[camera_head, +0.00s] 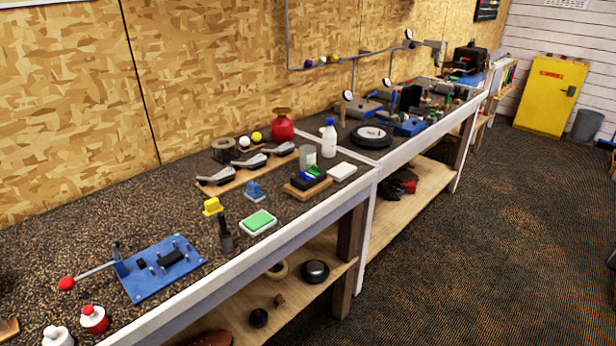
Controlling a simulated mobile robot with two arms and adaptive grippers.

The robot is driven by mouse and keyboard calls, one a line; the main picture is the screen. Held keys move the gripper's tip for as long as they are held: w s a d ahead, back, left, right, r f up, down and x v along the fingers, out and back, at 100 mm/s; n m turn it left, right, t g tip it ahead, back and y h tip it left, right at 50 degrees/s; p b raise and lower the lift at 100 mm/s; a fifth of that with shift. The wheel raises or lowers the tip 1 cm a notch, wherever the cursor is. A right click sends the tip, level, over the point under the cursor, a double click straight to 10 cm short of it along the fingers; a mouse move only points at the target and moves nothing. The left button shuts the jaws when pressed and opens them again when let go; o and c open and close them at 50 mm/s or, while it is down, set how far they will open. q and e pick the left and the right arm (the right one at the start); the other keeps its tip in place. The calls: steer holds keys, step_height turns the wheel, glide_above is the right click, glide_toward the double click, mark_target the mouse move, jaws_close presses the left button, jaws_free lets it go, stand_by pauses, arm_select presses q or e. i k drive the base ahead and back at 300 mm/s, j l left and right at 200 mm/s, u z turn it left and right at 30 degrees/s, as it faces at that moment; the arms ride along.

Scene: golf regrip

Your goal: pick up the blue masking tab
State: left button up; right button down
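A small blue piece (254,190), which looks like the blue masking tab, stands on the dark speckled bench top (180,222). It is behind the green pad in the white tray (258,222) and right of a similar yellow piece (212,206). Its fine shape is too small to tell. A black holder on a wooden base (307,183) with blue and green items in it is to its right. Neither of my grippers is in view.
A dark upright tool (225,237) stands close in front of the yellow piece. Club heads on a wooden rack (247,167) are behind the blue piece. A blue fixture (160,265) with a red-knobbed lever is at the left. The carpeted floor (480,240) at the right is clear.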

mark_target(302, 175)
steer(key=i+l, duration=0.2)
steer(key=i+l+u, duration=0.1)
steer(key=i+l, duration=0.15)
steer(key=l, duration=0.2)
steer(key=i+l+u, duration=0.1)
steer(key=i+l, duration=0.3)
steer(key=l, duration=0.25)
